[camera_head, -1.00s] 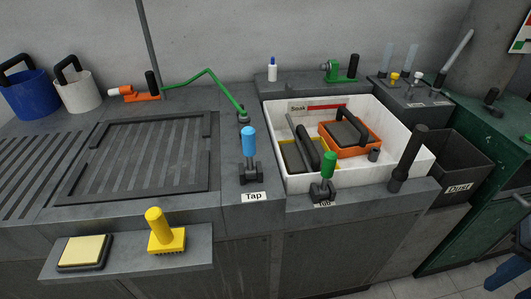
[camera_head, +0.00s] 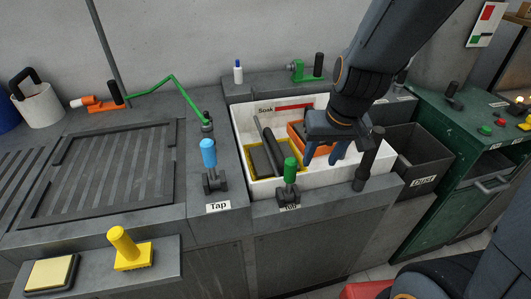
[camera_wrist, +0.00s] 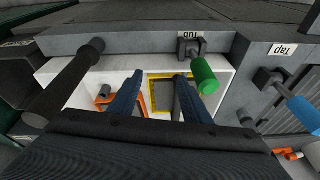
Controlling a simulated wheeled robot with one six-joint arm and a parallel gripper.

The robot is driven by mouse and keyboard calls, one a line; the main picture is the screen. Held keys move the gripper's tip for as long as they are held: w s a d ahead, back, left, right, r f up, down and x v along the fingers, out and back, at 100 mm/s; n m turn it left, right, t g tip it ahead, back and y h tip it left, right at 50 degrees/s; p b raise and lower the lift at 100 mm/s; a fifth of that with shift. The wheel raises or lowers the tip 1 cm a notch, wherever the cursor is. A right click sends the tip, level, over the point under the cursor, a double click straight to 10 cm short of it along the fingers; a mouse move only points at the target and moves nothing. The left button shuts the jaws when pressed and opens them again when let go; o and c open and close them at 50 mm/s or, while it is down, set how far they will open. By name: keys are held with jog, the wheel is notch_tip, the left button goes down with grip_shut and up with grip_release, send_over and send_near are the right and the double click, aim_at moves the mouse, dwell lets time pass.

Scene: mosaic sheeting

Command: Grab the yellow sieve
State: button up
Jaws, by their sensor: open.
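The yellow sieve (camera_head: 260,162), a yellow frame around a dark grey panel, lies at the left of the white Soak tub. A dark handle crosses above it and hides part of it. In the wrist view the sieve (camera_wrist: 162,97) shows between and beyond my fingers, its right part hidden by one finger. My gripper (camera_head: 325,153) is open and empty, pointing down over the right part of the tub, to the right of the sieve in the head view. In the wrist view my gripper (camera_wrist: 158,76) has its two blue fingers apart.
An orange-framed sieve (camera_head: 296,132) sits in the tub (camera_head: 240,128), partly behind my gripper. A green-handled lever (camera_head: 290,172) and a tall dark lever (camera_head: 369,158) stand at the tub's front edge. A blue-handled Tap lever (camera_head: 209,155) is left. A Dust bin (camera_head: 424,168) is right.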

jog(key=w+a+t, duration=0.2)
jog(key=w+a, duration=0.4)
jog(key=w, duration=0.2)
jog(key=n+t+h, duration=0.1)
send_near(272, 143)
jog(key=x, duration=0.3)
jog(key=b+x, duration=0.2)
jog(key=x, duration=0.5)
jog(key=shift+s, duration=0.15)
jog(key=x, duration=0.1)
jog(key=b+x, duration=0.1)
jog(key=x, duration=0.2)
jog(key=shift+d+b, duration=0.3)
jog(key=shift+d, duration=0.05)
jog(key=shift+w+f, duration=0.35)
jog(key=shift+f, duration=0.15)
jog(key=shift+c, duration=0.2)
grip_shut()
